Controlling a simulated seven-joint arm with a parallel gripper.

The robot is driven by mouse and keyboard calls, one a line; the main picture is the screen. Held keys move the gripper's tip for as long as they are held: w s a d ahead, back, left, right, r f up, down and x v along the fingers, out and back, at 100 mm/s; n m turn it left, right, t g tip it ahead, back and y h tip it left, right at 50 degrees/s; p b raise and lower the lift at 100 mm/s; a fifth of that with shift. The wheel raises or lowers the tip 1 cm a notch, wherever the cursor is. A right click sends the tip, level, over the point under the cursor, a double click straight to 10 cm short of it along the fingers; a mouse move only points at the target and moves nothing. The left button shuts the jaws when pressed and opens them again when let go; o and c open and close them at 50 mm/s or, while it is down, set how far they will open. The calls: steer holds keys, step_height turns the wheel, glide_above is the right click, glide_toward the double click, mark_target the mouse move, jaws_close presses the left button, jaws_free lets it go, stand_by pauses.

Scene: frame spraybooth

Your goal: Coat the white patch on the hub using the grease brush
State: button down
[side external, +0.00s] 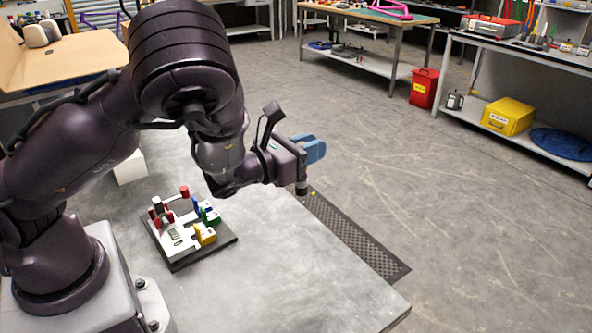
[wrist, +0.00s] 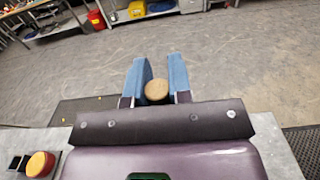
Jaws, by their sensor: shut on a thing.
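My gripper (side external: 314,149) has blue fingers and is held out past the far edge of the grey table, over the floor. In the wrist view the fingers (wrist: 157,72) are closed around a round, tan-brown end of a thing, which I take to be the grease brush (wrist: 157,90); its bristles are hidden. I cannot pick out the hub or its white patch with certainty. A white assembly (side external: 181,234) with red, blue, green and yellow parts sits on a dark base plate (side external: 216,247) on the table, left of and below my gripper.
The grey table (side external: 280,285) is bare at the front and right. A white block (side external: 130,168) stands on it behind the assembly. A dark perforated mat (side external: 355,238) lies on the floor beyond the table edge. Benches and a red bin (side external: 424,88) are far off.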

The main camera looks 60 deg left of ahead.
steer(key=s+a+f+n+y, duration=0.1)
steer(key=s+a+f, duration=0.1)
steer(key=a, duration=1.1)
steer(key=s+a+f+n+y, duration=0.1)
steer(key=s+a+y, duration=0.1)
steer(key=a, duration=1.1)
steer(key=s+a+f+n+y, duration=0.1)
steer(key=s+a+f, duration=0.1)
steer(key=a, duration=1.1)
step_height(320, 180, down, 5)
steer(key=w+d+m+h, duration=0.2)
steer(key=w+m+h, duration=0.1)
steer(key=h, duration=0.1)
steer(key=shift+s+f, duration=0.1)
steer(key=shift+f, duration=0.7)
step_height(320, 180, up, 7)
steer(key=shift+r, duration=0.15)
stand_by(0.5)
